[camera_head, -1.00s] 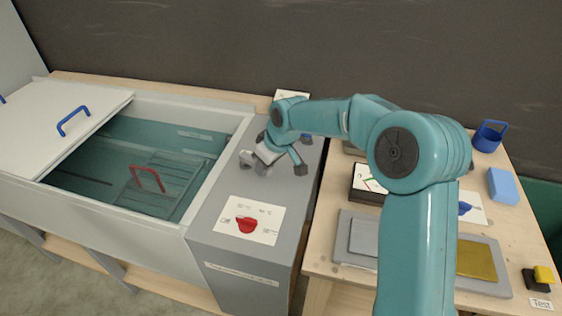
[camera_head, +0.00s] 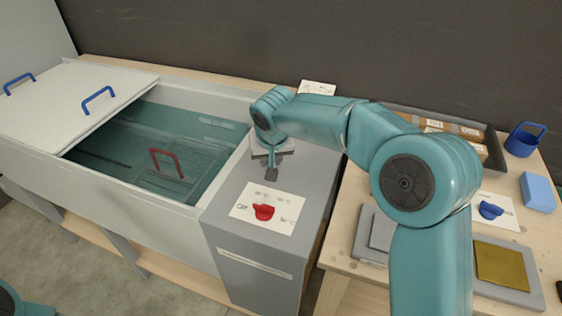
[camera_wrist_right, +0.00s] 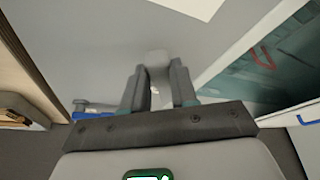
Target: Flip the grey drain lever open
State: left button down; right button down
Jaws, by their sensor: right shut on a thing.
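My right gripper (camera_head: 271,174) is over the grey cabinet top beside the water tank, behind the card with the red knob. In the right wrist view my right gripper (camera_wrist_right: 161,76) points at the grey top, its two dark fingers close around a pale grey piece, the drain lever (camera_wrist_right: 158,58). Most of the lever is hidden between the fingers, and its angle cannot be told. In the head view the gripper hides the lever. My left gripper is not in view.
The grey cabinet (camera_head: 225,205) carries a red knob (camera_head: 264,211) on a white card. The water-filled tank (camera_head: 200,142) with a red handle (camera_head: 167,160) and white lid (camera_head: 65,105) is left. The wooden table (camera_head: 345,235) right holds a blue mug (camera_head: 524,140) and blue block (camera_head: 537,191).

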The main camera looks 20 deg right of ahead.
aim_at(254, 174)
jog(key=a+m, duration=0.1)
jog(key=a+m+h, duration=0.1)
jog(key=shift+w+m, duration=0.3)
jog(key=shift+w, duration=0.05)
jog(key=shift+w+a+r+m+g+h, duration=0.1)
jog(key=shift+w+a+m+g+h, duration=0.1)
jog(key=shift+a+m, duration=0.25)
jog(key=shift+w+a+m+g+h, duration=0.1)
jog(key=shift+w+a+m+h, duration=0.1)
jog(key=shift+m, duration=0.45)
jog(key=shift+w+a+m+p, duration=0.3)
jog(key=shift+w+a+m, duration=0.05)
jog(key=shift+m, duration=0.45)
jog(key=c, duration=0.9)
grip_release()
jog(key=v, duration=0.5)
jog(key=p+v, duration=0.1)
jog(key=v, duration=0.4)
jog(key=p+v, duration=0.1)
jog(key=v, duration=0.5)
jog(key=shift+w+a+r, duration=0.15)
jog(key=shift+w+a, duration=0.15)
jog(key=shift+w, duration=0.05)
